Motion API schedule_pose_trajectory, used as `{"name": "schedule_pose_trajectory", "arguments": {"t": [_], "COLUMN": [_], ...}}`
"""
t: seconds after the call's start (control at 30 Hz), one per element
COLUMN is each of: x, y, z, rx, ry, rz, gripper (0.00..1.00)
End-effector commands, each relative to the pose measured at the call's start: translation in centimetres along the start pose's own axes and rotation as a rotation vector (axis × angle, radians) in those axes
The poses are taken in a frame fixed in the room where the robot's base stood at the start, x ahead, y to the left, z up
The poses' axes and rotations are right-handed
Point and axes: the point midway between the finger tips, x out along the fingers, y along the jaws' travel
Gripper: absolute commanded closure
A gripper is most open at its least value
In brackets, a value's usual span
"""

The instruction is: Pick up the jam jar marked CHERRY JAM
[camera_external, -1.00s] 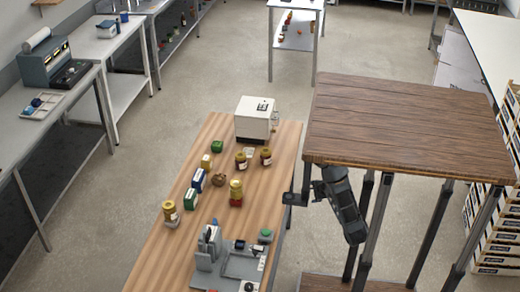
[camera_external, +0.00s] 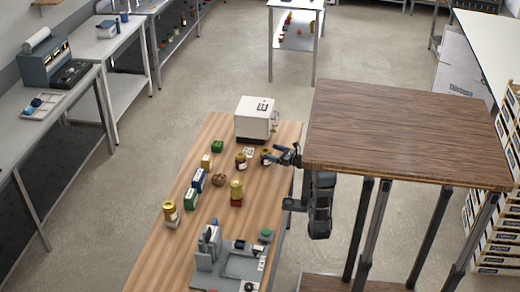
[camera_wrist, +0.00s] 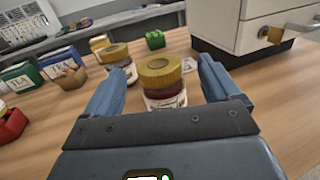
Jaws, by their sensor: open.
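A jam jar with a gold lid and dark red contents (camera_external: 266,157) stands on the wooden table, right of a similar jar (camera_external: 241,160). In the wrist view the nearer jar (camera_wrist: 162,82) stands upright just ahead, between the fingers as seen, its label too small to read. The other jar (camera_wrist: 118,62) is behind it to the left. My gripper (camera_external: 287,155) is open and empty beside the right jar; it also shows in the wrist view (camera_wrist: 158,75). Two more gold-lidded jars stand nearer the front, one at left (camera_external: 170,213) and one over something red (camera_external: 236,187). No CHERRY JAM marking is legible.
A white drawer cabinet (camera_external: 256,118) stands close behind the jars. Tea boxes (camera_wrist: 62,62), a brown bowl (camera_external: 219,180) and a green box (camera_external: 217,146) are to the left. A grey device (camera_external: 208,248) is at the front. A higher dark wooden tabletop (camera_external: 400,125) is close on the right.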

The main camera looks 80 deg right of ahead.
Motion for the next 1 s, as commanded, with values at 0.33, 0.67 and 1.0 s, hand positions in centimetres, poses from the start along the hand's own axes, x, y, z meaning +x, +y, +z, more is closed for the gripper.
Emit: {"name": "schedule_pose_trajectory", "arguments": {"t": [0.33, 0.67, 1.0], "x": [4.3, 6.2, 6.2], "y": [0.3, 0.2, 0.3], "z": [-0.2, -0.4, -0.4], "rx": [-0.003, -0.004, -0.004], "ry": [0.003, 0.003, 0.003], "rz": [0.001, -0.001, -0.001], "gripper": [0.10, 0.10, 0.32]}}
